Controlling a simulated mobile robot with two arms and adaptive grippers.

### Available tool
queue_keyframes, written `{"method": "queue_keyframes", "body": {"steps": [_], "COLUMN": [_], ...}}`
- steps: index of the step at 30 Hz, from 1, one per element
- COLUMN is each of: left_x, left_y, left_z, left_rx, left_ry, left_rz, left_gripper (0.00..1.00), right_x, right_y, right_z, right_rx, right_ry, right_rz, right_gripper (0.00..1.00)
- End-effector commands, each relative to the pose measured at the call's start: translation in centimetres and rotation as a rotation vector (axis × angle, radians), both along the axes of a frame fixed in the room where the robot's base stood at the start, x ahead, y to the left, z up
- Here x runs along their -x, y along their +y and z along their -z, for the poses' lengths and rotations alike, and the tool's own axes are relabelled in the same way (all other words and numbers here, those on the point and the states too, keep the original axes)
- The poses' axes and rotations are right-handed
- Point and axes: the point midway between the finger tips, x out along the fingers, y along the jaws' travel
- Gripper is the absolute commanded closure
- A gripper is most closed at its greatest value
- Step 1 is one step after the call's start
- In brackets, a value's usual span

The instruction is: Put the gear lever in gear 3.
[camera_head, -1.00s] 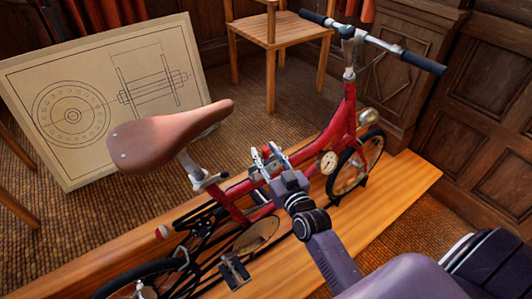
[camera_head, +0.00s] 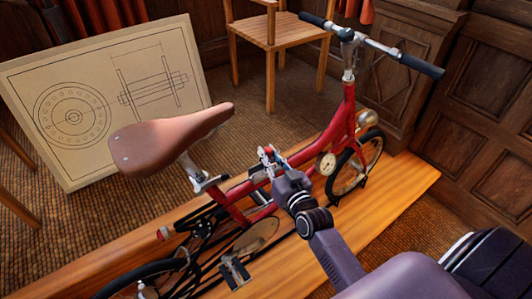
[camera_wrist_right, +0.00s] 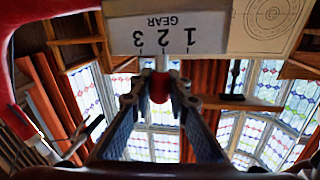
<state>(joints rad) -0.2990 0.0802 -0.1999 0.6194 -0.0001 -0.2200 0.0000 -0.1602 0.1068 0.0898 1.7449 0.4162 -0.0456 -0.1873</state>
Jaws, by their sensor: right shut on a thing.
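The gear lever has a red knob (camera_wrist_right: 160,86) on a pale stem (camera_wrist_right: 162,63). In the right wrist view the stem stands below the 2 on a white plate (camera_wrist_right: 120,25), printed upside down with GEAR and 1, 2, 3. My right gripper (camera_head: 268,158) is at the bicycle's red top tube, its fingers closed around the lever's knob. In the right wrist view its two fingers (camera_wrist_right: 161,98) flank the knob from either side. The fingers partly hide the knob in the head view. My left gripper is not in view.
A drafting board (camera_head: 60,75) leans behind, beside a wooden chair (camera_head: 285,32).

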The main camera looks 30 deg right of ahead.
Motion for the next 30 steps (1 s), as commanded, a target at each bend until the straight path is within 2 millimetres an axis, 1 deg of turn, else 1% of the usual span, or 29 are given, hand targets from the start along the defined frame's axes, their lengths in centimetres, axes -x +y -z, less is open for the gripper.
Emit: {"method": "queue_keyframes", "body": {"steps": [1, 3, 9, 13, 21, 22, 24, 26, 30], "left_x": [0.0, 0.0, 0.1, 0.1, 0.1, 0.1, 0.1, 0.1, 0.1], "left_y": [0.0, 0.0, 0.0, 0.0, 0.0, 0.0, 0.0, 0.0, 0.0], "left_z": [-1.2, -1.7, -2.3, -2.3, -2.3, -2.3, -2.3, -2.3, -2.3], "left_rx": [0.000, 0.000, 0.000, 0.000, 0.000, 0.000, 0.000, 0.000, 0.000], "left_ry": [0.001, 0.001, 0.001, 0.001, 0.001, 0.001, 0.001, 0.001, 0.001], "left_rz": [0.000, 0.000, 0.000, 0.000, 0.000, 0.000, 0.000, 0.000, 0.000], "left_gripper": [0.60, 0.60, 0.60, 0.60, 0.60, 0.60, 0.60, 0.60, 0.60], "right_x": [-0.1, -0.2, -0.4, -0.4, -0.4, -0.4, -0.4, -0.4, -0.4], "right_y": [-0.5, -1.2, -2.5, -2.8, -2.8, -2.8, -2.8, -2.8, -2.8], "right_z": [-0.5, -0.3, 0.6, 0.8, 0.8, 0.8, 0.8, 0.8, 0.8], "right_rx": [-0.054, -0.137, -0.325, -0.372, -0.376, -0.376, -0.376, -0.375, -0.375], "right_ry": [0.011, 0.022, 0.047, 0.054, 0.053, 0.053, 0.053, 0.053, 0.053], "right_rz": [0.000, 0.000, 0.000, -0.001, 0.000, 0.000, 0.000, 0.000, 0.000], "right_gripper": [1.00, 1.00, 1.00, 1.00, 1.00, 0.82, 0.74, 0.68, 0.66]}}
